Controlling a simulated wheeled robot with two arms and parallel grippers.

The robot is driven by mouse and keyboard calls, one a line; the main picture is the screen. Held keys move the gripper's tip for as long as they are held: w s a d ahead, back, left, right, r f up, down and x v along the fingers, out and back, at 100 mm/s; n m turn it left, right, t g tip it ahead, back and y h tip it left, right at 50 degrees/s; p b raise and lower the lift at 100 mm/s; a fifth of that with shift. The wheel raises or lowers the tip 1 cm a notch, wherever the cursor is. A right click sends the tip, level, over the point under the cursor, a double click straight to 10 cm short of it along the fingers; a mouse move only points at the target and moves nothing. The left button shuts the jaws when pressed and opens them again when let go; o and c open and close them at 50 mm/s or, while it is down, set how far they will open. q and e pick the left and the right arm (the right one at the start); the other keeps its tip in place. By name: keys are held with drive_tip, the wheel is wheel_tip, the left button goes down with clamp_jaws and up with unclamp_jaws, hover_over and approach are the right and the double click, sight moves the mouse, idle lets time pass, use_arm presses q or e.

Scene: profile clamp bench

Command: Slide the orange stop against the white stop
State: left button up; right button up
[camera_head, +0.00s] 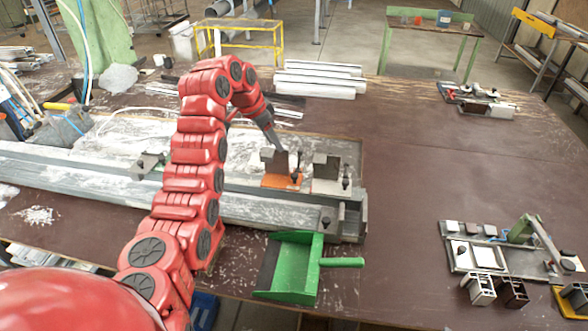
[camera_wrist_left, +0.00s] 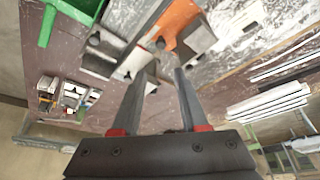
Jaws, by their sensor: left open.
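The orange stop (camera_head: 284,182), an orange base with a dark grey block on it, sits on the long metal profile bench. It also shows in the left wrist view (camera_wrist_left: 174,20). The white stop (camera_head: 326,187), a pale base with a similar dark block, stands just to its right with a narrow gap between them. It shows in the left wrist view (camera_wrist_left: 132,66) too. My left gripper (camera_head: 280,148) is at the far side of the orange stop's block. In the left wrist view its two fingers (camera_wrist_left: 165,75) are apart with nothing between them. I cannot tell whether they touch the stop. My right gripper is out of view.
A green dustpan (camera_head: 290,268) lies in front of the rail's right end. White profiles (camera_head: 320,78) lie behind the bench. A fixture with a green lever (camera_head: 520,230) and small blocks is at the right. The brown table (camera_head: 430,170) between is clear.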

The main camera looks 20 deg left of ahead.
use_arm(q)
approach(294, 174)
drive_tip(key=p+x, duration=0.3)
drive_tip(key=x, duration=0.3)
drive_tip(key=shift+d+f, duration=0.2)
drive_tip(key=shift+f, duration=0.2)
drive_tip(key=shift+x, duration=0.85)
clamp_jaws()
idle(0.5)
